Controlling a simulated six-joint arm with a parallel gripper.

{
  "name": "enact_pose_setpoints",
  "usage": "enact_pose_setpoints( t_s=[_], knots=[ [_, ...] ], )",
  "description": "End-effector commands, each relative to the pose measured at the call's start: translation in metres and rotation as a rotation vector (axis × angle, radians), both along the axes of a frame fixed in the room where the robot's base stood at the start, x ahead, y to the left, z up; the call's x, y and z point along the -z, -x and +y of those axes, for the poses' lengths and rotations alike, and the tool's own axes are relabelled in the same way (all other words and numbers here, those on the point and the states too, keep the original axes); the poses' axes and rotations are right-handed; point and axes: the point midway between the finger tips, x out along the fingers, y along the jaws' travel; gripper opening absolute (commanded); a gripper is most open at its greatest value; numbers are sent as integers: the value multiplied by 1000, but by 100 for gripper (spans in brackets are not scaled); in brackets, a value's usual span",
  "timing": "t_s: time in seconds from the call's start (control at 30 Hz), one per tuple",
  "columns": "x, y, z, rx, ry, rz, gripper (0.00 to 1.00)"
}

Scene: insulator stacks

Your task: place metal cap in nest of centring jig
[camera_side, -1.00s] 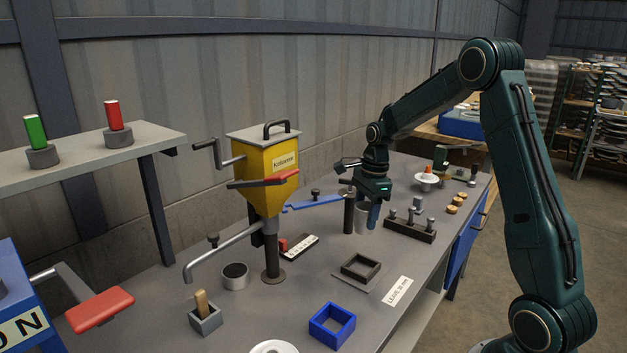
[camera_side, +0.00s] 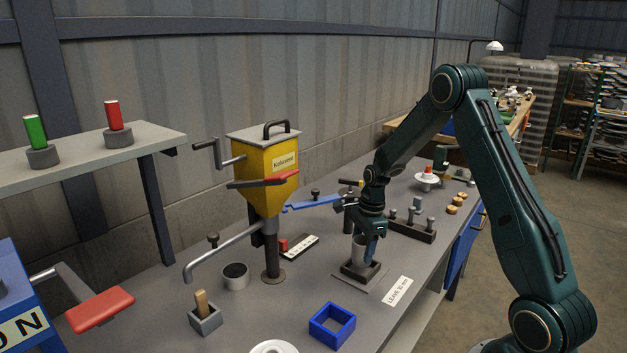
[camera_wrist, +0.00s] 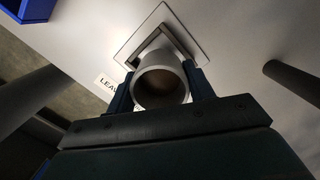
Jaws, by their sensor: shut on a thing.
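The metal cap (camera_side: 358,247) is a grey, hollow cup, held upright between the fingers of my gripper (camera_side: 364,246). In the wrist view the cap (camera_wrist: 160,71) shows its round opening between both fingers. The centring jig (camera_side: 374,287) is a flat plate with a dark square frame, its nest (camera_side: 362,275). The cap is over the nest in the side view, its lower end close to the frame. In the wrist view the cap covers part of the frame and plate (camera_wrist: 183,22). I cannot tell whether the cap touches the nest.
A label (camera_side: 397,291) lies right of the jig, and a blue square frame (camera_side: 332,325) stands in front. A dark block with pegs (camera_side: 412,228) is behind. The yellow hopper (camera_side: 266,175) stands left.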

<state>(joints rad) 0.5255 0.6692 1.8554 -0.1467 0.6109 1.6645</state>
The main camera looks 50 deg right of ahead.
Motion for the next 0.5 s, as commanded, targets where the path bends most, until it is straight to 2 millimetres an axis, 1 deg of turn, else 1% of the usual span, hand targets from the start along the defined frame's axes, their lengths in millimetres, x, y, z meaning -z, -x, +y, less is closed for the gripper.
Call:
enact_pose_setpoints(
  t_s=[0.1, 0.23, 0.5],
  knots=[
    [15, 0, 0, 0, -1, 2, 19],
    [27, 0, 0, -1, 0, 1, 19],
    [29, 0, 0, -1, 1, -1, 19]
  ],
)
